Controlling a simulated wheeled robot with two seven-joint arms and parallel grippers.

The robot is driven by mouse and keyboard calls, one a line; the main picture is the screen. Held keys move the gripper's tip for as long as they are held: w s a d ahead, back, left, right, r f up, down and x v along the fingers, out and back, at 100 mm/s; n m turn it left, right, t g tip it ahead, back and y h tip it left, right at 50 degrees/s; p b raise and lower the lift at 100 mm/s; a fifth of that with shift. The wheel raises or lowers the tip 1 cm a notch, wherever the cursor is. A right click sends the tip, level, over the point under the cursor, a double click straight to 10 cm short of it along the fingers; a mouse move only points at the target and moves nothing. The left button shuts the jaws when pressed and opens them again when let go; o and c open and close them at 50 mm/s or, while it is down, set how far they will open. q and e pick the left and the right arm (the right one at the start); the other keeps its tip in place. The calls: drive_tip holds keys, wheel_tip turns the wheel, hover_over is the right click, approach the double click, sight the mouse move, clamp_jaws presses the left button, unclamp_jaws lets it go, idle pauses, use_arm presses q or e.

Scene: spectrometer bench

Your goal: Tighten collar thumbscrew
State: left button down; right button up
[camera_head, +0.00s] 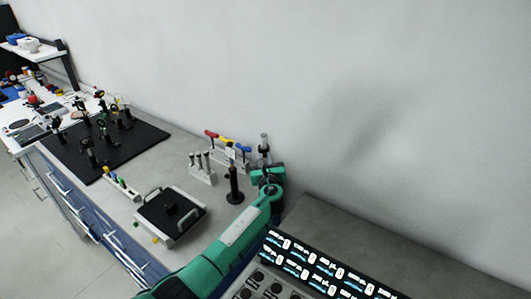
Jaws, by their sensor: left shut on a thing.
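My left arm is green and comes in from the bottom. My left gripper (263,160) is at the back of the bench near the wall, at an upright grey post (264,141) whose top shows above it. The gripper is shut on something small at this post. The collar and its thumbscrew are not clearly visible, hidden by the gripper or too small to make out. My right gripper is not in view.
A black post on a round base (234,185) stands close left of the gripper. A rack with red and blue handles (229,148) is behind it. A handled tray (184,229) and a black breadboard with optics (145,138) are left. A lit panel (320,265) is at lower right.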

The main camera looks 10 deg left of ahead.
use_arm(q)
drive_tip(key=m+p, duration=0.1)
drive_tip(key=m, duration=0.1)
drive_tip(key=m+p, duration=0.3)
drive_tip(key=shift+r+m+p, duration=0.25)
drive_tip(key=shift+m+p, duration=0.05)
drive_tip(key=shift+m, duration=0.1)
drive_tip(key=m+p, duration=0.2)
drive_tip(key=m, duration=0.1)
drive_tip(key=shift+f, duration=0.1)
drive_tip(key=m, duration=0.3)
drive_tip(key=shift+p, duration=0.4)
drive_tip(key=m, duration=0.3)
drive_tip(key=shift+f+m, duration=0.1)
drive_tip(key=shift+m, duration=0.6)
drive_tip(key=c, duration=1.4)
unclamp_jaws()
